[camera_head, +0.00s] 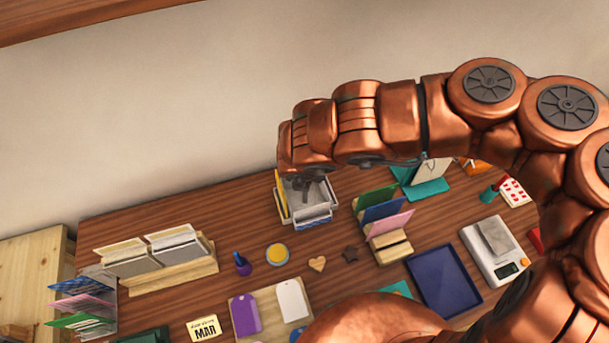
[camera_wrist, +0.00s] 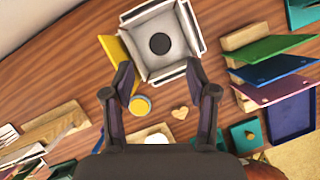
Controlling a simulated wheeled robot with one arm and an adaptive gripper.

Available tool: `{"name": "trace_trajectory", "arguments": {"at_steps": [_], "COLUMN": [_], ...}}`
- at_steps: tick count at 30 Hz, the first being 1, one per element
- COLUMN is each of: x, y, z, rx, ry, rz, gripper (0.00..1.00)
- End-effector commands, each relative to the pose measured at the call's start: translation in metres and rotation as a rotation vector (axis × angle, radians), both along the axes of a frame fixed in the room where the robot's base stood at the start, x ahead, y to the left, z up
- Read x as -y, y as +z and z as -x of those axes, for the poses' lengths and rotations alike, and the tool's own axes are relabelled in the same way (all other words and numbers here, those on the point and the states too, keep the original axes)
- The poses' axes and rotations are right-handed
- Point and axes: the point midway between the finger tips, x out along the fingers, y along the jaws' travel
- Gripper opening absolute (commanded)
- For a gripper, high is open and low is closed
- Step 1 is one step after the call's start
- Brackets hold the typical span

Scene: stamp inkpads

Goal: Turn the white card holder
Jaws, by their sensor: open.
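The white card holder (camera_head: 328,190) stands at the back middle of the table, a square white box with cards on its sides. In the wrist view the white card holder (camera_wrist: 178,63) shows from above, with a dark round spot at its centre and a yellow card (camera_wrist: 116,52) on its left side. My gripper (camera_wrist: 160,72) is open and empty, its two fingers spread apart near the holder's front edge in the picture. In the head view my gripper (camera_head: 306,186) hangs over the holder and hides part of its inside. I cannot tell whether a finger touches it.
Right of the holder stands a wooden rack with green, blue and pink cards (camera_head: 383,214). A wooden card rack (camera_head: 180,270) stands left, with bare table between.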

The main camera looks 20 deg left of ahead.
Motion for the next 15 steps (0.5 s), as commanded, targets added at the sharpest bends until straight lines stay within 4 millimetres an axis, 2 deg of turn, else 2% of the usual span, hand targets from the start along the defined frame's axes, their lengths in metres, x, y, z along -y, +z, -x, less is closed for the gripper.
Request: {"name": "trace_trajectory", "arguments": {"at_steps": [9,15], "x": [0.003,0.005], "y": [0.036,0.048], "z": [0.013,0.019], "rx": [0.003,0.001], "ry": [0.001,-0.001], "rz": [-0.003,-0.002], "gripper": [0.58,0.58]}}
